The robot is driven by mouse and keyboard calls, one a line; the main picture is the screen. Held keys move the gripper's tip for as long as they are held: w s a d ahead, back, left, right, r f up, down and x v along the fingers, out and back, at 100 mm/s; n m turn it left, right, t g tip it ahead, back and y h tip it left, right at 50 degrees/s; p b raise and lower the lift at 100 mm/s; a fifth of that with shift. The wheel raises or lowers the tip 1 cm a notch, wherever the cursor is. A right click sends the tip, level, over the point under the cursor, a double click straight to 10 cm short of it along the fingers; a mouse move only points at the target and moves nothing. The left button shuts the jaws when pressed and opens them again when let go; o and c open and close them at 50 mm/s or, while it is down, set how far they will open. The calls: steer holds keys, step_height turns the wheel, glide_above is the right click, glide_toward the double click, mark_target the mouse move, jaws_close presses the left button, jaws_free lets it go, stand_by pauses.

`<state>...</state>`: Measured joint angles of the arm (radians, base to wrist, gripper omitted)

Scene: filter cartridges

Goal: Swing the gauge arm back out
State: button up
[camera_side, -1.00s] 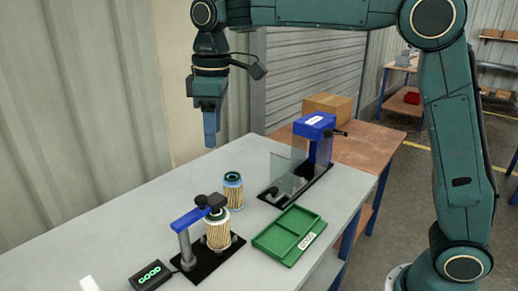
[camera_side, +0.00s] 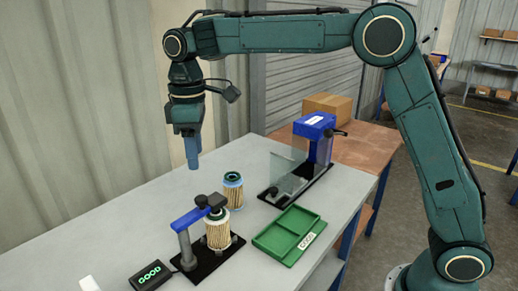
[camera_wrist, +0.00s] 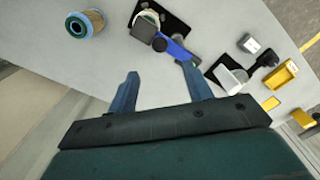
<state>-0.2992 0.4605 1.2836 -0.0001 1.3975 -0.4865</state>
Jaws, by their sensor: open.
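The gauge arm (camera_side: 188,218) is a blue bar on a grey post, swung over a pleated filter cartridge (camera_side: 217,236) on a black base plate (camera_side: 206,262). Its dark gauge head sits over the cartridge's top. In the wrist view the blue gauge arm (camera_wrist: 178,51) lies beyond my fingertips, with the cartridge partly hidden under the head. My gripper (camera_side: 193,165) is above the table, behind and higher than the gauge. In the wrist view my gripper (camera_wrist: 160,82) has its two blue fingers apart with nothing between them.
A second cartridge (camera_side: 232,191) with a blue rim stands behind the gauge. A green tray (camera_side: 270,237) lies to the right, before a blue-headed station (camera_side: 316,128) with a clear panel. A display box (camera_side: 151,275) reading GOOD sits at the front left.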

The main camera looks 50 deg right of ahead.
mark_target(201, 198)
step_height(201, 198, down, 11)
steer(key=shift+f, duration=0.1)
stand_by(0.4)
jaws_close()
